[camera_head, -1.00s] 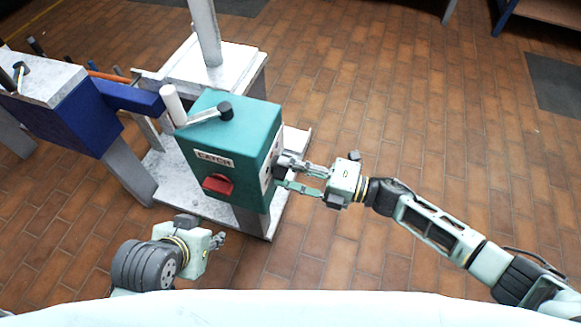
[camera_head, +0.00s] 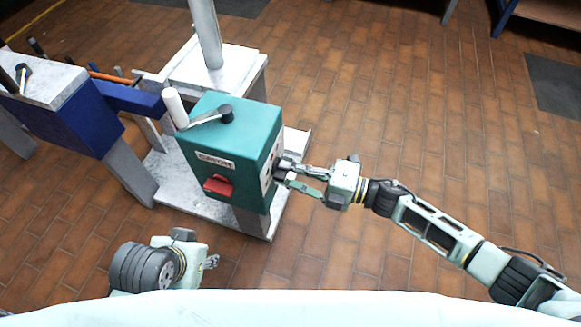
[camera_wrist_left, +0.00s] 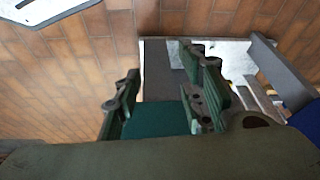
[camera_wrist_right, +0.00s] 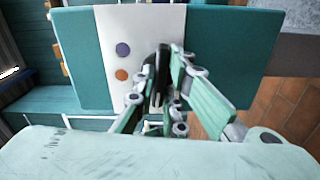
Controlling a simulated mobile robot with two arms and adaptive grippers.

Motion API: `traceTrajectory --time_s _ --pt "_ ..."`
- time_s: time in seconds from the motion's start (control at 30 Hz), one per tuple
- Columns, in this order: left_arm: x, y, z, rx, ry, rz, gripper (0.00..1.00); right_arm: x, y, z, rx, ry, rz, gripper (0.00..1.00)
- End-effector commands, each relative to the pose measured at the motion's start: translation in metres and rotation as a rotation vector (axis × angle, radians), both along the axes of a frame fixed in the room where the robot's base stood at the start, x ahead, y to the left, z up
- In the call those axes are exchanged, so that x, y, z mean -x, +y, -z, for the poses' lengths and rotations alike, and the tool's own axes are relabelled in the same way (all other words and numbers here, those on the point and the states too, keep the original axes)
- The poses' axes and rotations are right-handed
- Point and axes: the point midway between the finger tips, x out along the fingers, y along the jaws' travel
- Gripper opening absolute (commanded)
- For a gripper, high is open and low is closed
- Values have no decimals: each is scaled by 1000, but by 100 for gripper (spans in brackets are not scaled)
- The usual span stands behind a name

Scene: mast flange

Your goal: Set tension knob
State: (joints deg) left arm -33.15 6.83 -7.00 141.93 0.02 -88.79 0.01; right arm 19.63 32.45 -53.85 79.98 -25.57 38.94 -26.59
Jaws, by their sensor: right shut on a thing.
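A teal box (camera_head: 232,130) stands on the pale machine frame, with a red catch handle (camera_head: 218,185) on its front. Its right side has a white panel, seen in the right wrist view (camera_wrist_right: 117,30). My right gripper (camera_head: 284,175) is at this panel, its fingers shut on the dark tension knob (camera_wrist_right: 163,62). The fingers hide much of the knob, and its setting cannot be read. My left gripper (camera_head: 213,262) is low in front of the box, apart from it. In the left wrist view its fingers (camera_wrist_left: 160,85) are spread with nothing between them.
A purple button (camera_wrist_right: 123,49) and an orange button (camera_wrist_right: 121,75) sit beside the knob. A lever with a black hub (camera_head: 225,112) and a white grip (camera_head: 174,107) is on top of the box. A blue arm (camera_head: 130,98) adjoins at left.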

Motion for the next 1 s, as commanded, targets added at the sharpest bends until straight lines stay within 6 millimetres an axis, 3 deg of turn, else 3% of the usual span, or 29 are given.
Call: traceTrajectory --time_s 0.03,0.47,0.7,1.0 --pt "11 3 -2 -10 45 -4 38 0 -1 -1 -7 32 2 0" --pt "7 2 -22 -7 29 -3 38 0 0 -1 -113 352 2 0" --pt "-1 1 5 -8 44 0 38 0 0 -1 -155 480 1 0" --pt "-4 0 18 -8 48 0 38 0 -1 1 -176 549 2 0"
